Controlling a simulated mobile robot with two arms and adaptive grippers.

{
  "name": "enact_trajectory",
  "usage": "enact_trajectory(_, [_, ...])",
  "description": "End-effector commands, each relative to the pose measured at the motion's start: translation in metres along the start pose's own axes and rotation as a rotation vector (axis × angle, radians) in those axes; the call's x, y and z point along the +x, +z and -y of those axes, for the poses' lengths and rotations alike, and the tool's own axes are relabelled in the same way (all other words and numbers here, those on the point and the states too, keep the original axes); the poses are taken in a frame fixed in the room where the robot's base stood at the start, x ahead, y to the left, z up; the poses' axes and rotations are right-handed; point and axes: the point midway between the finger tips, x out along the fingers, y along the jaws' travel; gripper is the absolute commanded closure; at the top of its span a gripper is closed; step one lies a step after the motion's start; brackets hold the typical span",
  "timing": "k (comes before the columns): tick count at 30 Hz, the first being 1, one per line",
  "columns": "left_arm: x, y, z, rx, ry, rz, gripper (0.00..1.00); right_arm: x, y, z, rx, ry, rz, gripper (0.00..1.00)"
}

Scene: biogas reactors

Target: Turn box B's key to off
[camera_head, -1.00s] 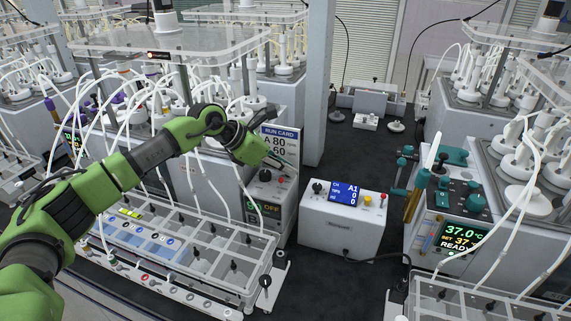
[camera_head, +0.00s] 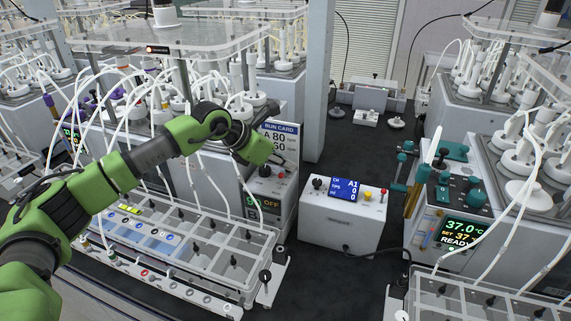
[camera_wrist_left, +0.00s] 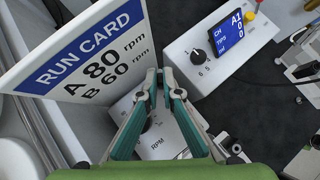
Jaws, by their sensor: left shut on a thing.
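My left gripper (camera_wrist_left: 159,78) reaches over the sloped panel of a grey control box (camera_head: 270,184) beneath the run card. Its teal fingers are closed at the tips on something small at the panel's far edge, apparently the key, which the fingertips hide. A black knob (camera_wrist_left: 147,125) above the word RPM shows between the fingers in the wrist view. My right gripper is not in view.
The run card (camera_wrist_left: 88,62) reads A 80 rpm, B 60 rpm and stands close beside the left fingers. A white pump box (camera_head: 342,224) with a blue screen stands just to the right. A compartment tray (camera_head: 180,250) lies in front. Dark bench is clear between boxes.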

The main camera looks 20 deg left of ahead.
Motion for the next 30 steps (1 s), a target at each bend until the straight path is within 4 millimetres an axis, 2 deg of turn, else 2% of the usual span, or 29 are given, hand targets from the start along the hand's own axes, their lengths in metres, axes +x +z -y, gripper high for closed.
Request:
enact_trajectory(18, [0.005, -0.001, 0.007, -0.342, 0.345, 0.006, 1.0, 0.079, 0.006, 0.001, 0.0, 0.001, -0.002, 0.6])
enact_trajectory(24, [0.004, 0.001, 0.007, -0.411, 0.411, 0.004, 1.0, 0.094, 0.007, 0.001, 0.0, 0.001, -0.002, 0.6])
enact_trajectory(30, [0.002, 0.002, 0.007, -0.447, 0.445, 0.002, 1.0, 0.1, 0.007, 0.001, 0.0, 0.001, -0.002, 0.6])
